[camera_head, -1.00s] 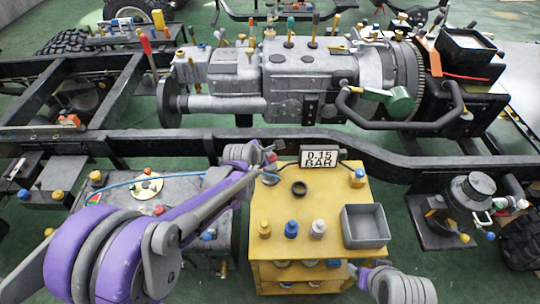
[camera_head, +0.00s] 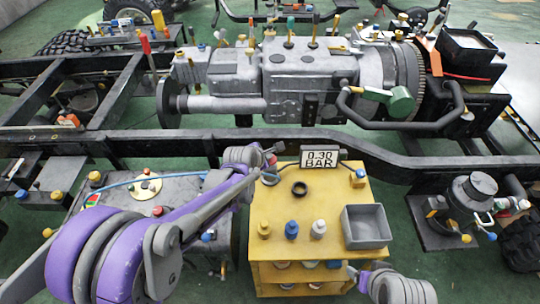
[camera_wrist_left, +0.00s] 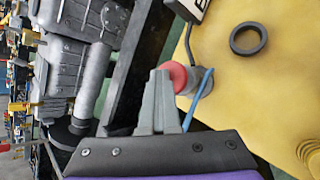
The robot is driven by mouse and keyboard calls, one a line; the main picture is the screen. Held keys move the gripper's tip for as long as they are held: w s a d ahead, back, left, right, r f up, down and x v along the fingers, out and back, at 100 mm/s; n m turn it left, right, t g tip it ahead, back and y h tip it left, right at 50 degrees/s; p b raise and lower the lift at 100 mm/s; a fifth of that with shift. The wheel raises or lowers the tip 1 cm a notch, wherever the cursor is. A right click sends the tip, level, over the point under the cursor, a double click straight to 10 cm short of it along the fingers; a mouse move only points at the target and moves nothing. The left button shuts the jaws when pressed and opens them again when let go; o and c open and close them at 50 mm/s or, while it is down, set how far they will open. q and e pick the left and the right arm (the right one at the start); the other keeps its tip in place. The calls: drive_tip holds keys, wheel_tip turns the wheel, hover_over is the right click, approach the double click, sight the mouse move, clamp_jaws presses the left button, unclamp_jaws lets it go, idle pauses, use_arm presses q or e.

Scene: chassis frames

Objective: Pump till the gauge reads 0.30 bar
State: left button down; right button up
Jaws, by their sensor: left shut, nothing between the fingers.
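The gauge (camera_head: 320,157) is a small box with a white display at the back edge of the yellow cart, and it reads 0.30 BAR. The pump is a small grey cylinder (camera_wrist_left: 190,86) with a red knob (camera_wrist_left: 178,77) on top, at the cart's back left corner. A thin blue hose (camera_wrist_left: 201,86) runs at it. My left gripper (camera_wrist_left: 160,76) is shut and empty, its fingertips right beside the red knob; I cannot tell whether they touch. In the head view the left arm partly hides the pump. My right gripper (camera_head: 353,273) shows only in part at the cart's front right.
The yellow cart (camera_head: 320,200) carries a black ring (camera_head: 300,188), several small bottles and a grey bin (camera_head: 366,227). A black chassis rail (camera_head: 400,165) runs behind it, with a grey engine (camera_head: 300,80) beyond.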

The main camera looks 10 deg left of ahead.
use_arm(q)
drive_tip(key=shift+f, duration=0.15)
idle(0.4)
drive_tip(key=shift+r+p, duration=0.85)
drive_tip(key=shift+r, duration=0.7)
drive_tip(key=shift+r, duration=0.1)
wheel_tip(320, 180, up, 5)
drive_tip(key=p, duration=0.3)
